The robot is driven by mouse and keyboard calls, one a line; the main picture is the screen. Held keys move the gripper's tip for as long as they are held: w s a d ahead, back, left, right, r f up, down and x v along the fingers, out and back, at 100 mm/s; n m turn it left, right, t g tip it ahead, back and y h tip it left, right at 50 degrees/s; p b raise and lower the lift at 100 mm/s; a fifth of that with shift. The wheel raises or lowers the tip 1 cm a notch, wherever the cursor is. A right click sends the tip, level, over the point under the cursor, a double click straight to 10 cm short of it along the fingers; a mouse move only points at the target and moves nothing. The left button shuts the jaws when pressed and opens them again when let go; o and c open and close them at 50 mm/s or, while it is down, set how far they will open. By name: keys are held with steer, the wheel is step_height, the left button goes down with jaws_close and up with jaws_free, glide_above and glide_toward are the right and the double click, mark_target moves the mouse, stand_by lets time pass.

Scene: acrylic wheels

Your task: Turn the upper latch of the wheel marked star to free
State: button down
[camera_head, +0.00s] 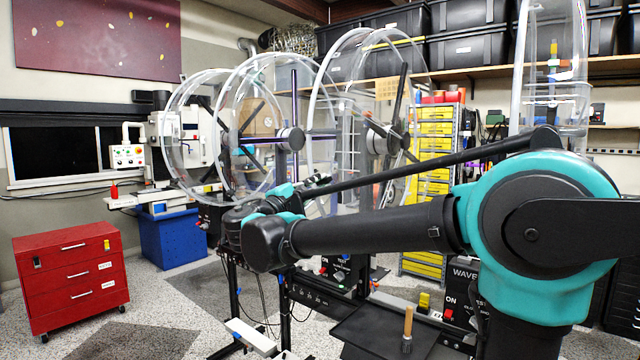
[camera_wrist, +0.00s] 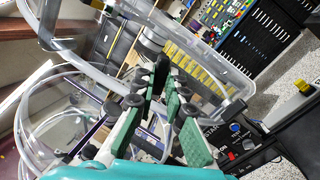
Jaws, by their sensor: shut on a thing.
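Two clear acrylic wheels stand side by side on a dark stand. The left wheel (camera_head: 222,100) has a grey hub (camera_head: 291,140) and dark spokes. The right wheel (camera_head: 352,62) has its own hub (camera_head: 385,141). My gripper (camera_head: 318,181) is by the lower part of the wheels, partly behind my arm. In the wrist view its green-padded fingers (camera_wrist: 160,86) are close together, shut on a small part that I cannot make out. Curved clear rims (camera_wrist: 65,75) pass close beside the fingers.
A black control box with buttons (camera_wrist: 235,135) is right of the fingers in the wrist view. A black tray (camera_head: 375,335) with a wooden-handled tool (camera_head: 407,325) lies below my arm. A red drawer cabinet (camera_head: 70,280) is at left, with open floor beside it.

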steer(key=shift+n, duration=0.4)
steer(key=n, duration=0.4)
steer(key=shift+n, duration=0.3)
steer(key=shift+n, duration=2.2)
steer(key=n, duration=0.4)
steer(key=c, duration=1.4)
jaws_free()
steer(key=shift+c, duration=0.2)
steer(key=shift+s, duration=0.1)
